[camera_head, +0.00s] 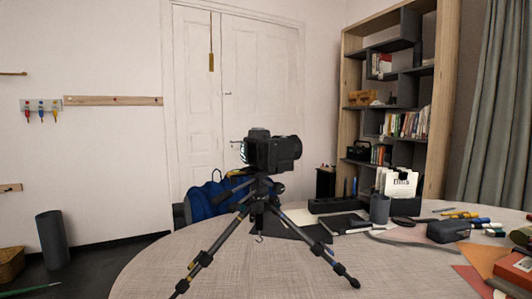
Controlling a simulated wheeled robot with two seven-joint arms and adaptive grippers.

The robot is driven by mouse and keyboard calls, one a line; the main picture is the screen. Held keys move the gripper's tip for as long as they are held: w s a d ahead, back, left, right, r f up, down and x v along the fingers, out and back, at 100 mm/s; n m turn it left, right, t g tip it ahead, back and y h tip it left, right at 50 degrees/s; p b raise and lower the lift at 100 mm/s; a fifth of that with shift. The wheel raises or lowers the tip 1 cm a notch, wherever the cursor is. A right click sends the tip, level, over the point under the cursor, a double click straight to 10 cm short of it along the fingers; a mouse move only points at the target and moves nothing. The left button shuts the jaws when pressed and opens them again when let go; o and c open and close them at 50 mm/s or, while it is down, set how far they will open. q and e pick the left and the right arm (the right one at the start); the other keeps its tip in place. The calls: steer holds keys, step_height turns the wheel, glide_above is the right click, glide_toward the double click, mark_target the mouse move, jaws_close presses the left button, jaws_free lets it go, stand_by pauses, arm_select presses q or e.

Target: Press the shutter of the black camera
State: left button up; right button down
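The black camera (270,152) is mounted on top of a black tripod (258,208). The tripod stands with spread legs on the round light table (228,268). The camera body looks upright, with its lens side toward the right. The shutter button is too small to make out. Neither my left nor my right gripper is in view.
A blue bag (206,200) is behind the table. On the table's right are a grey cup (379,209), a dark notebook (345,223), a dark case (447,231), markers (460,214) and a red box (514,270). The table's front left is clear.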

arm_select(q)
jaws_close()
stand_by(1.1)
